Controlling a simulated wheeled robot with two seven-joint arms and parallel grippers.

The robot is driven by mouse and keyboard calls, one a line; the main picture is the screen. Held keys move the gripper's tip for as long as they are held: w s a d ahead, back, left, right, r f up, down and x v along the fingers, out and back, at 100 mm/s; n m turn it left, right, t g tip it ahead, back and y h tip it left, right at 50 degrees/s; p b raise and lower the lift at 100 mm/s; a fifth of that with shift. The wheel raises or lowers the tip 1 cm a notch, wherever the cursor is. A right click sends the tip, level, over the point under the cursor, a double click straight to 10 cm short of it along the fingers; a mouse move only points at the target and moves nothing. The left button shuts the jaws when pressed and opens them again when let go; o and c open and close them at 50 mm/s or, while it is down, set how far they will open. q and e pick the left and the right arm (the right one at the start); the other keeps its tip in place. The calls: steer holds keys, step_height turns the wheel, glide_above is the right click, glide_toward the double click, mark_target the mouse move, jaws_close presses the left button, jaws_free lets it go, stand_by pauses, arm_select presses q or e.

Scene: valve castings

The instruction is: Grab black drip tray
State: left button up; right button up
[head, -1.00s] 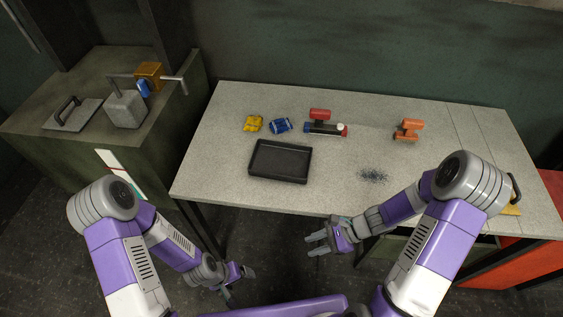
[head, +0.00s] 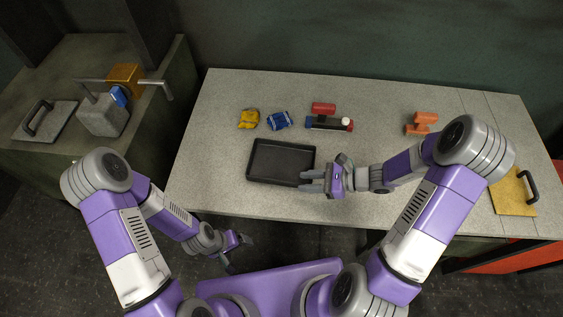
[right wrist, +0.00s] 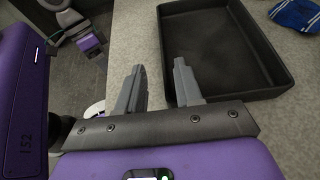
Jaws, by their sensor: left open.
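The black drip tray (head: 252,165) is a shallow, empty rectangular tray lying flat on the grey worktable. My right gripper (head: 306,182) is open at the tray's front right corner in the head view. In the right wrist view, its two fingers (right wrist: 158,80) are apart and empty. One finger lies outside the tray (right wrist: 250,90), and the other overlaps its near corner. I cannot tell whether they touch the rim. My left gripper (head: 240,252) is open and empty, low in front of the table.
Behind the tray on the table (head: 215,110) lie a yellow item (head: 248,119), a blue cloth-like item (head: 279,120), a red-and-dark valve part (head: 328,118) and an orange casting (head: 421,124). A yellow plate with a handle (head: 512,192) is at right. A side cabinet (head: 150,135) stands left.

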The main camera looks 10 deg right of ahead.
mark_target(296, 183)
steer(key=x, duration=0.4)
steer(key=shift+w+d+f+b, duration=0.1)
steer(key=shift+d+f+b, duration=0.15)
steer(key=shift+f+b, duration=0.1)
steer(key=shift+a, duration=0.2)
jaws_close()
